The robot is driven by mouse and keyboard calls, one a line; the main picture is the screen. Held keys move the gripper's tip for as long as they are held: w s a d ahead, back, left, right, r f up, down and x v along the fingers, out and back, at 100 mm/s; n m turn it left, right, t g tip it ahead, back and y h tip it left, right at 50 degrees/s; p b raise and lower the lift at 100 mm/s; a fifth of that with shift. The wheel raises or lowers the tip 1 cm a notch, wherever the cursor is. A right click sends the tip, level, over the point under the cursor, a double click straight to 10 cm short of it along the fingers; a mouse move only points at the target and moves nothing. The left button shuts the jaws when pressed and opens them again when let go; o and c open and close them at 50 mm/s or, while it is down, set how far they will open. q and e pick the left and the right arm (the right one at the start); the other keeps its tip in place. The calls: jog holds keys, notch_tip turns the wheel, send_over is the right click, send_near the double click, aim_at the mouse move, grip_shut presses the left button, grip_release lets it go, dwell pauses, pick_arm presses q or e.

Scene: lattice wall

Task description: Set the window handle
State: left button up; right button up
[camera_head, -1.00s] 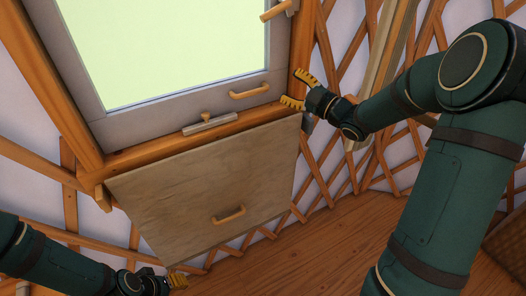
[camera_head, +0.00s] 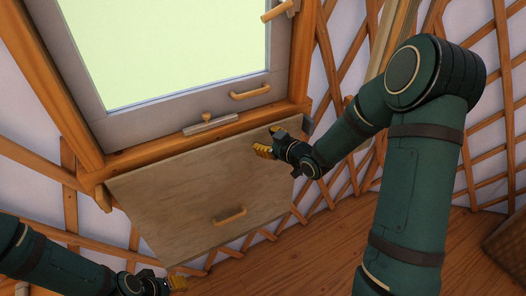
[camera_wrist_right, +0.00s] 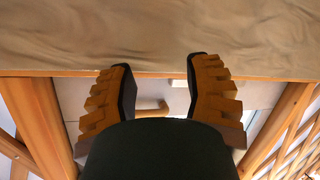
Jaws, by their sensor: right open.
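The window (camera_head: 170,45) has a grey frame and pale green glass. A wooden lever handle (camera_head: 277,11) sits at the right side of its frame, near the top edge of the head view. A curved wooden pull (camera_head: 250,92) is on its bottom rail. My right gripper (camera_head: 268,141) is open and empty, below the pull and in front of the wooden panel. In the right wrist view, its spread yellow fingers (camera_wrist_right: 160,95) frame a curved wooden handle (camera_wrist_right: 152,109) farther off, partly hidden by the gripper body. My left gripper (camera_head: 178,283) is low at the left; its opening is unclear.
A grey bar with a wooden knob (camera_head: 207,122) lies along the sill (camera_head: 150,157). A plywood panel (camera_head: 190,195) with its own wooden pull (camera_head: 230,217) is below it. Lattice wall (camera_head: 345,80) stands at the right. The wooden floor (camera_head: 310,255) in front looks clear.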

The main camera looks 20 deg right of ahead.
jog(key=shift+s+a+f+m+g, duration=0.2)
jog(key=shift+a+f, duration=0.1)
jog(key=shift+f, duration=0.2)
jog(key=shift+s+a+f+m+g, duration=0.15)
jog(key=shift+a+f+m, duration=0.1)
jog(key=shift+f, duration=0.3)
jog(key=shift+s+a+f+m+g, duration=0.15)
jog(key=shift+a+f, duration=0.15)
jog(key=shift+f, duration=0.2)
